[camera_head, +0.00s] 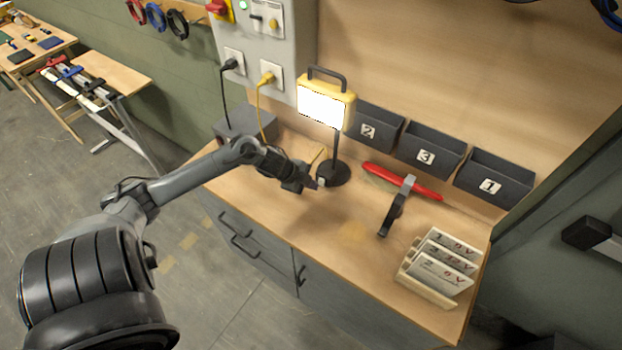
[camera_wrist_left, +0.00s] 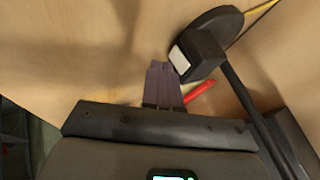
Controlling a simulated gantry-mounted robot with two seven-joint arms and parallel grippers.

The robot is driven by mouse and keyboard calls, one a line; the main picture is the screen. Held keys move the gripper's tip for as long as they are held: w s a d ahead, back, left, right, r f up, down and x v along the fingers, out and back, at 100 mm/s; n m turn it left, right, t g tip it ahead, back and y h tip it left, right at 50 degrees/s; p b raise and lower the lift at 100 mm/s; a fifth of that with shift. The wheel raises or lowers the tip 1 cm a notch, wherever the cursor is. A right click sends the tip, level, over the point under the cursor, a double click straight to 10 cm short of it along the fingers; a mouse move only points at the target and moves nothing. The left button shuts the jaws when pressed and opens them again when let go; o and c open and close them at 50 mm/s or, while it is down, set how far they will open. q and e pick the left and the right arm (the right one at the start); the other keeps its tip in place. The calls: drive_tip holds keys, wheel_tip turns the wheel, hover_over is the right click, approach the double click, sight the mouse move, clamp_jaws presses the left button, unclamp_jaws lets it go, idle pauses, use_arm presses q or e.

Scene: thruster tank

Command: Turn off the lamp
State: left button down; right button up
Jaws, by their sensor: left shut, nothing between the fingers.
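The yellow work lamp (camera_head: 325,103) stands on the workbench with its panel glowing bright white. Its dark pole (camera_head: 335,145) rises from a round black base (camera_head: 336,174). A small dark switch box with a pale face (camera_head: 321,182) sits at the base's front left; in the left wrist view the switch box (camera_wrist_left: 205,52) shows its white face toward my fingers. My left gripper (camera_head: 314,184) is shut and empty, its fingertips (camera_wrist_left: 164,66) right beside that white face. I cannot tell whether they touch it.
Numbered dark bins (camera_head: 428,152) line the bench's back. A red-handled tool (camera_head: 385,178), a dark clamp-like tool (camera_head: 396,207) and a rack of labelled cards (camera_head: 440,268) lie to the right. A yellow cable (camera_head: 260,107) runs from the wall socket left of the lamp.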

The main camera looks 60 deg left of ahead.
use_arm(q)
drive_tip(key=s, duration=0.1)
drive_tip(key=s+r, duration=0.1)
drive_tip(key=s+p, duration=0.1)
drive_tip(key=shift+s+d+r, duration=0.1)
drive_tip(key=shift+d+r, duration=0.15)
drive_tip(key=shift+d, duration=0.15)
drive_tip(key=p+v, duration=0.1)
drive_tip(key=v, duration=0.7)
drive_tip(key=shift+w+a+r, duration=0.2)
drive_tip(key=shift+w+r, duration=0.05)
drive_tip(key=shift+r, duration=0.1)
use_arm(e)
drive_tip(key=shift+s+a+r, duration=0.15)
drive_tip(key=shift+r, duration=1.55)
